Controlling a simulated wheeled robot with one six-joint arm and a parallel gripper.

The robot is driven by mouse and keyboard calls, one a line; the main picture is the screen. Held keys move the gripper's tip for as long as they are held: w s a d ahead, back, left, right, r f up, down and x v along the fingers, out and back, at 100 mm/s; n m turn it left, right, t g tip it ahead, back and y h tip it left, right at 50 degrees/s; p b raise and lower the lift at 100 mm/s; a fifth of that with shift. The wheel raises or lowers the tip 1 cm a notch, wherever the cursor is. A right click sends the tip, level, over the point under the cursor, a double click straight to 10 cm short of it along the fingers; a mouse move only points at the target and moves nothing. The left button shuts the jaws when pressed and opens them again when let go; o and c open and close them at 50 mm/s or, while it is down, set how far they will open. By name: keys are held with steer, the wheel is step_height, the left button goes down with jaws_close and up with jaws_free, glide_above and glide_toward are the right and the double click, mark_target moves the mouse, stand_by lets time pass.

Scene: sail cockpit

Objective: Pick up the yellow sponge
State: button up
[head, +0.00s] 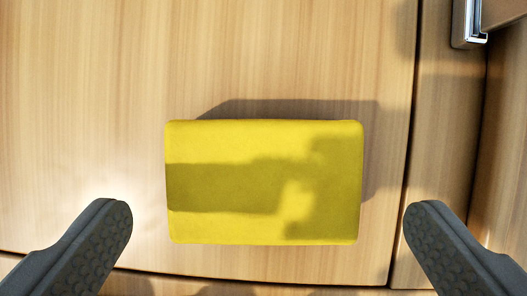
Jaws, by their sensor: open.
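The yellow sponge (230,142) is a rectangular block in the middle of the head view, its long side running left to right. It lies on a light wooden surface, and a shadow falls across its top. My gripper (268,222) is open, with one dark grey finger at the lower left and the other at the lower right. The sponge lies between and slightly beyond the fingertips, with a gap on each side. Neither finger appears to touch it.
The wooden panel (90,90) is bare around the sponge. Dark seams run along its right side and near the bottom. A shiny metal fitting (468,25) sits at the upper right, beside a raised wooden edge.

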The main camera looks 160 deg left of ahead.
mark_target(264, 187)
steer(key=shift+x, duration=2.35)
steer(key=c, duration=0.8)
steer(key=shift+r, duration=0.1)
